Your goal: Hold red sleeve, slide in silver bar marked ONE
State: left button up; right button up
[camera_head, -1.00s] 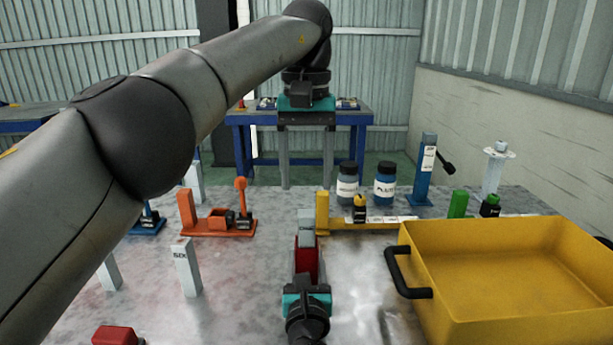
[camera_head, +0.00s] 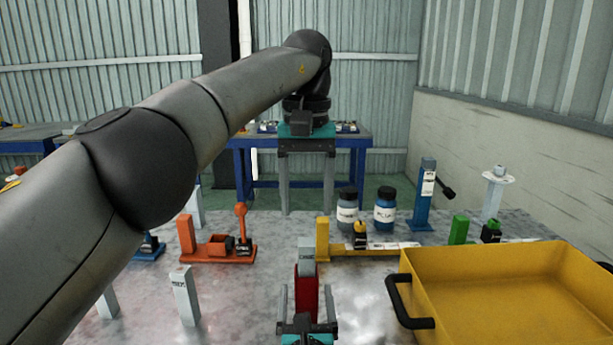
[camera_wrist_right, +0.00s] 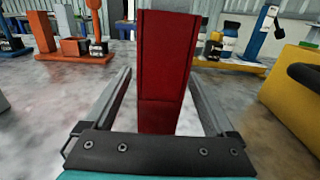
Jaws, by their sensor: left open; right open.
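The red sleeve (camera_head: 307,292) stands upright at the front middle of the table. The silver bar (camera_head: 306,256) shows directly above it with a label at the top; its lower end is hidden, seemingly inside the sleeve. My right gripper (camera_head: 308,300) is open, with one finger on each side of the sleeve and a gap to each. In the right wrist view the sleeve (camera_wrist_right: 166,70) stands between the spread fingers; the bar does not show there. My left gripper (camera_head: 306,208) is open and empty, pointing down, above and apart from the bar.
A yellow bin (camera_head: 500,300) with a black handle stands close on the right. Behind are a yellow fixture (camera_head: 322,240), two bottles, a blue post (camera_head: 425,195) and an orange fixture (camera_head: 215,250). A white post (camera_head: 184,295) stands on the left.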

aim_at(307, 262)
jog(key=shift+s+p, duration=0.6)
jog(key=shift+s, duration=2.55)
jog(key=shift+o, duration=0.8)
notch_tip(307, 262, up, 10)
jog(key=shift+r, duration=0.1)
jog(key=shift+s, duration=0.1)
